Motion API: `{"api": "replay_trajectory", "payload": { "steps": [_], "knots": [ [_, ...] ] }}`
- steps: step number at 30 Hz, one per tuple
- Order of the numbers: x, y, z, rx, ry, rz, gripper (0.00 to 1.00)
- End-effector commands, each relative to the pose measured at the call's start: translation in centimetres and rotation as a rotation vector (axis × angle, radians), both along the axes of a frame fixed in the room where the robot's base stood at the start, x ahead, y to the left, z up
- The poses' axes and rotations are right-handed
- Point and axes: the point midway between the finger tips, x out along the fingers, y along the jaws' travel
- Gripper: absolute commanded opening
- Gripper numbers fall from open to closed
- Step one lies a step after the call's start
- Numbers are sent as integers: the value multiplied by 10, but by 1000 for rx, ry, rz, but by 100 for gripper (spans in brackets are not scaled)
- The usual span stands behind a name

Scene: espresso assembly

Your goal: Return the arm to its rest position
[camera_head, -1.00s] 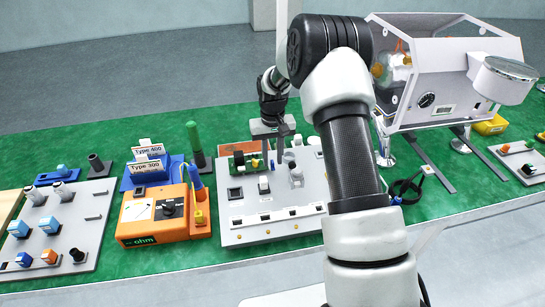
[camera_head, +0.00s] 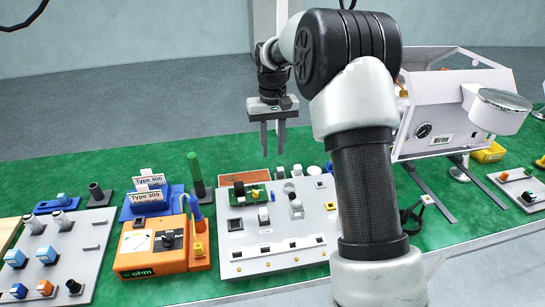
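My gripper (camera_head: 272,140) hangs from my arm, pointing down, above the back edge of the green table. Its two grey fingers are apart with nothing between them. It is clear of the grey assembly board (camera_head: 277,244) below it. My arm's thick upper links fill the right middle of the view and hide part of the table and board.
An orange ohm meter (camera_head: 160,250) and blue Type 300/400 holders (camera_head: 148,202) stand left of the board. A small green circuit board (camera_head: 250,195) lies on the board's back part. A white espresso machine (camera_head: 455,105) stands at the right. A grey parts panel (camera_head: 62,250) lies far left.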

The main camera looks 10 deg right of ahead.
Motion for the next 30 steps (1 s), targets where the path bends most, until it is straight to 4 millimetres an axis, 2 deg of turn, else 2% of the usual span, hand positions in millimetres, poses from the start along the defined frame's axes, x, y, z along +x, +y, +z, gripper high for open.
{"api": "replay_trajectory", "payload": {
  "steps": [12, 14, 17, 20, 24, 27, 30],
  "knots": [
    [-1, 0, 7, 0, -1, 0, 27],
    [-3, 0, 14, -1, -7, 0, 27],
    [-16, 1, 42, -5, -35, 3, 27],
    [-43, 2, 87, -14, -83, 6, 27],
    [-98, 2, 148, -22, -165, 6, 27],
    [-141, 1, 180, -26, -223, 4, 27],
    [-186, 1, 204, -25, -283, 0, 27]
  ]
}}
